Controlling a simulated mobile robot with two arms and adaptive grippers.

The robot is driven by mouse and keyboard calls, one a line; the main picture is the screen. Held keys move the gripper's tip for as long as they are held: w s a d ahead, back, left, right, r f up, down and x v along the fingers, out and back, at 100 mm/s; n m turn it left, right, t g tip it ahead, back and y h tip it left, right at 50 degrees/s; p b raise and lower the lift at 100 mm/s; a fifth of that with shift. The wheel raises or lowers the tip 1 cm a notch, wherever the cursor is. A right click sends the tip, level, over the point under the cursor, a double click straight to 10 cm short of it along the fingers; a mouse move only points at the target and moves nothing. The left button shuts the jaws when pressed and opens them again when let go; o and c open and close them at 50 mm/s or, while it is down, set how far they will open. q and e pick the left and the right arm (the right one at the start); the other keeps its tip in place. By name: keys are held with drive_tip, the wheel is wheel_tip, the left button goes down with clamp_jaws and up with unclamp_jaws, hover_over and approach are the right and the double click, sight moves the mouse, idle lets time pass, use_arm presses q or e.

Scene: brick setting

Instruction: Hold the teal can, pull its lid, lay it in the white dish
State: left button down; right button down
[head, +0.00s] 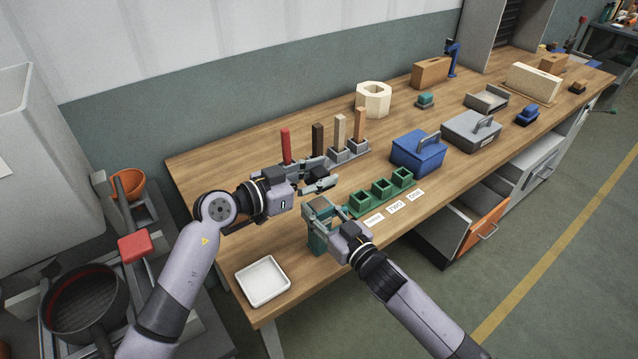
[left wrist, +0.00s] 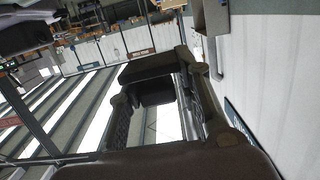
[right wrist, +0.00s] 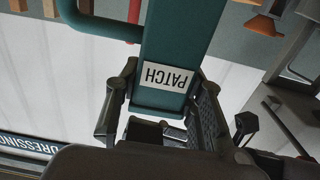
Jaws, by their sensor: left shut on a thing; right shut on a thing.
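The teal can (head: 317,243) is upright at the front edge of the table, with my right gripper (head: 322,214) shut on it. In the right wrist view the can (right wrist: 182,40) fills the space between the fingers and bears a white PATCH label (right wrist: 167,77). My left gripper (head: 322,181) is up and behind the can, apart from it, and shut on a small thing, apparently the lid. The white dish (head: 263,291) lies empty at the near left table corner.
Green square holders (head: 381,188) with label cards stand right of the can. A row of upright sticks (head: 318,140) stands behind my left gripper. A blue box (head: 417,155) and grey box (head: 470,131) are farther right. Table between dish and sticks is clear.

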drive_tip(key=c, duration=1)
unclamp_jaws()
drive_tip(key=shift+d, duration=0.1)
drive_tip(key=v, duration=1.2)
drive_tip(key=shift+s+f, duration=0.1)
